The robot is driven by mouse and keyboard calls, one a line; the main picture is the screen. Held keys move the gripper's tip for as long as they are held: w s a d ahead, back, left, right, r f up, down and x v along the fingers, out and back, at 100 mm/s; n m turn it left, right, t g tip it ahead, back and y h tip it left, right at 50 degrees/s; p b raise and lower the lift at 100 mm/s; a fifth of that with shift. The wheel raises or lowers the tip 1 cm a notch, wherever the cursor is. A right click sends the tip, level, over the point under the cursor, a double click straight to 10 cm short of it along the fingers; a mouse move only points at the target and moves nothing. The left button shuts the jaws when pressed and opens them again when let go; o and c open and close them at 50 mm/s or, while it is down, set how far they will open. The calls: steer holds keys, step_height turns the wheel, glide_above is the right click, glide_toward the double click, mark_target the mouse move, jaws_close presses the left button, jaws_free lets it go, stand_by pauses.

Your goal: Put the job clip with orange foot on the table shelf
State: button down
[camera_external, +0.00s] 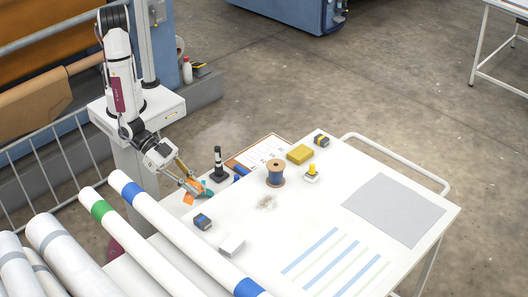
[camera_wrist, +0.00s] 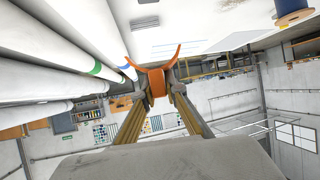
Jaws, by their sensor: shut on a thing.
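My gripper (camera_external: 191,184) is shut on the job clip with orange foot. In the wrist view my gripper (camera_wrist: 157,76) has its two fingertips on either side of the clip's orange part (camera_wrist: 157,84), which spreads into two curved prongs. The clip's orange part (camera_external: 188,199) also shows small in the outside view, at the left edge of the white table (camera_external: 310,213). Its height above the surface there is hard to tell. The rest of the clip is mostly hidden by the fingers. I cannot make out a separate table shelf.
Long white rolls (camera_external: 185,232) lie close along the table's left side. Near the gripper stand a black-and-white upright tool (camera_external: 218,165), a teal item (camera_external: 207,189) and a dark blue block (camera_external: 202,221). A thread spool (camera_external: 275,173) stands farther right. The middle right of the table is fairly clear.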

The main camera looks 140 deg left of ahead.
mark_target(198, 184)
steer(key=shift+w+d+r+m+h, duration=0.1)
steer(key=shift+w+r+m+h, duration=0.2)
steer(key=shift+r+m+h, duration=0.3)
steer(key=shift+w+r+m+h, duration=0.2)
steer(key=shift+r+m+h, duration=0.15)
steer(key=shift+r, duration=0.3)
steer(key=shift+w+a+r+m+h, duration=0.1)
steer(key=shift+a+r+m+h, duration=0.2)
steer(key=shift+r, duration=0.15)
steer(key=shift+w+a+r+m+h, duration=0.15)
steer(key=shift+a+r+h, duration=0.1)
steer(key=shift+r, duration=0.2)
steer(key=a+r, duration=0.7)
steer(key=a, duration=0.3)
steer(key=shift+w+a+r, duration=0.3)
steer(key=shift+a+r, duration=0.05)
steer(key=shift+a, duration=0.05)
steer(key=shift+f, duration=0.1)
